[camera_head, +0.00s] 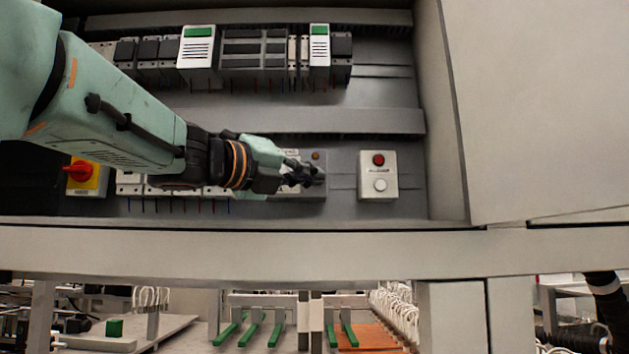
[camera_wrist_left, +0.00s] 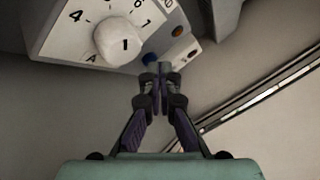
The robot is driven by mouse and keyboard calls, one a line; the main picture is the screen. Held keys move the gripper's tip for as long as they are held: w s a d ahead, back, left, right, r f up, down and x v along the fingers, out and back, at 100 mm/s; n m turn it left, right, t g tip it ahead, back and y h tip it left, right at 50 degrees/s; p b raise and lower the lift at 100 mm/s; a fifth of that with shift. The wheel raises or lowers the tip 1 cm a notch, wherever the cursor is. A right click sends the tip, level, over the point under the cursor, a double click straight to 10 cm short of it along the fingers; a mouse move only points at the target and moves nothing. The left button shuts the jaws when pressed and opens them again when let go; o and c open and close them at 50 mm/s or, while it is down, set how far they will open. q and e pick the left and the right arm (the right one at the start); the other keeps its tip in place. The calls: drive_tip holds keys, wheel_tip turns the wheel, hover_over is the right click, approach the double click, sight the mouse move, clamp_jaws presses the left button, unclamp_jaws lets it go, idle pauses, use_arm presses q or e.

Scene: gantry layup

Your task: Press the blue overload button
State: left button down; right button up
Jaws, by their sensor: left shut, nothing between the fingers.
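The blue button (camera_wrist_left: 150,59) shows in the left wrist view on the lower edge of a pale overload unit (camera_wrist_left: 75,42), beside a white dial (camera_wrist_left: 118,41) with numbers around it. My left gripper (camera_wrist_left: 160,68) is shut and empty, with its fingertips right at the blue button and partly over it. I cannot tell whether they touch it. In the head view the left gripper (camera_head: 314,175) reaches in from the left to the front of the unit and hides the button. My right gripper is not in view.
An orange lamp (camera_head: 316,156) sits just above the left gripper. A box with a red button (camera_head: 378,160) and a white button (camera_head: 380,185) is to the right. A red rotary switch (camera_head: 79,171) is at left. A cabinet edge (camera_head: 300,250) runs below.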

use_arm(q)
drive_tip(key=shift+w, duration=0.1)
drive_tip(key=shift+w+f, duration=0.1)
drive_tip(key=shift+w, duration=0.15)
drive_tip(key=shift+s, duration=0.35)
drive_tip(key=shift+s+d+b, duration=0.1)
drive_tip(key=shift+s+b, duration=0.3)
drive_tip(key=shift+s, duration=0.1)
drive_tip(key=shift+s, duration=0.2)
